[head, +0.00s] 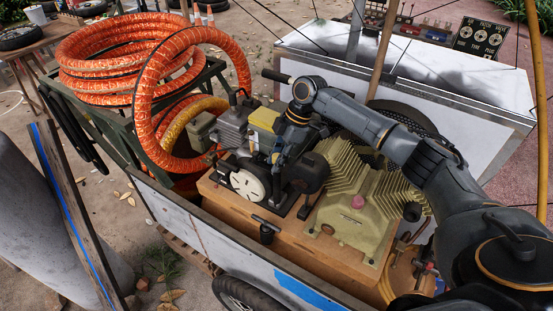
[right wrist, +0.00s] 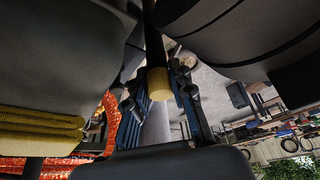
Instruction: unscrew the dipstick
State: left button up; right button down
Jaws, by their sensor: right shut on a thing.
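The engine (head: 243,183) sits on a wooden base in the cart, beside a yellow-green finned compressor block (head: 350,210). My right gripper (head: 281,156) reaches down from above at the engine, between it and the finned block. In the right wrist view its two dark blue fingers (right wrist: 163,97) are closed around a yellow-ended dark rod, which looks like the dipstick (right wrist: 160,84). How far the rod is seated cannot be told. In the head view the dipstick is hidden behind the gripper and arm. My left gripper is not in view.
A coil of orange hose (head: 105,75) stands on a rack at the left, one loop hanging close to the engine. The white cart wall (head: 205,235) runs along the front. A white panel (head: 455,75) is behind my right arm. A wooden post (head: 380,45) rises behind the gripper.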

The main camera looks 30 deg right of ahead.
jog(key=shift+n, duration=0.3)
jog(key=shift+f+n+g+b, duration=0.1)
jog(key=shift+n+g+b, duration=0.35)
jog(key=shift+n, duration=0.85)
jog(key=shift+n+g+b, duration=0.35)
jog(key=shift+n+g, duration=0.1)
jog(key=shift+n, duration=0.25)
jog(key=shift+n+h, duration=0.3)
jog(key=shift+n, duration=0.4)
jog(key=shift+g, duration=0.3)
